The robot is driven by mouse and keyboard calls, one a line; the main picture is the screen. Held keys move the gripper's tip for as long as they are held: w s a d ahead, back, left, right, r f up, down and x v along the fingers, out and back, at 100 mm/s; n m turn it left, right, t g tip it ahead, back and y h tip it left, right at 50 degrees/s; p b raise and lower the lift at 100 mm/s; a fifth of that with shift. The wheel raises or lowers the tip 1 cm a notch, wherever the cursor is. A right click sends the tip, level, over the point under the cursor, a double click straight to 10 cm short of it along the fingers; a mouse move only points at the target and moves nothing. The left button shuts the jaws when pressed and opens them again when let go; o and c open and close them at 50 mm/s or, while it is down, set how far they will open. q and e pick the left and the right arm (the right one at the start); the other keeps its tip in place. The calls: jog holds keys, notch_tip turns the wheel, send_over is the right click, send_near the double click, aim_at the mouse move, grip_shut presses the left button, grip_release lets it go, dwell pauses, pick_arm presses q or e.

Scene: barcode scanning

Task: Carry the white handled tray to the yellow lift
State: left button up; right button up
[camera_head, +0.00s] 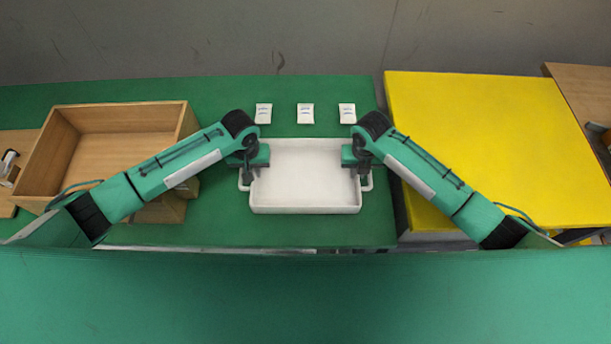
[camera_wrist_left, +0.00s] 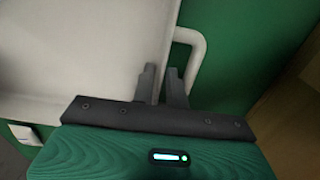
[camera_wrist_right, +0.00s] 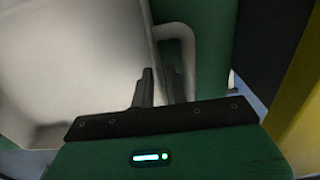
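The white handled tray (camera_head: 305,203) rests empty on the green table, with a loop handle on each short side. My left gripper (camera_head: 247,176) is at the tray's left handle (camera_head: 243,183). In the left wrist view its two fingers (camera_wrist_left: 162,82) stand slightly apart beside the handle (camera_wrist_left: 199,50), and I see nothing held between them. My right gripper (camera_head: 361,174) is at the right handle (camera_head: 368,182). In the right wrist view its fingers (camera_wrist_right: 158,85) are likewise slightly parted beside the handle (camera_wrist_right: 188,50). The yellow lift (camera_head: 490,140) stands to the right of the table.
Several small white packets, one of them the middle packet (camera_head: 305,113), lie in a row behind the tray. An open wooden box (camera_head: 60,160) stands on the left. The visible top of the yellow lift is clear. A narrow gap separates the table (camera_head: 225,225) from the lift.

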pick_arm(q)
jog(key=shift+f, duration=0.15)
pick_arm(e)
jog(key=shift+f, duration=0.15)
pick_arm(q)
grip_shut()
pick_arm(e)
grip_shut()
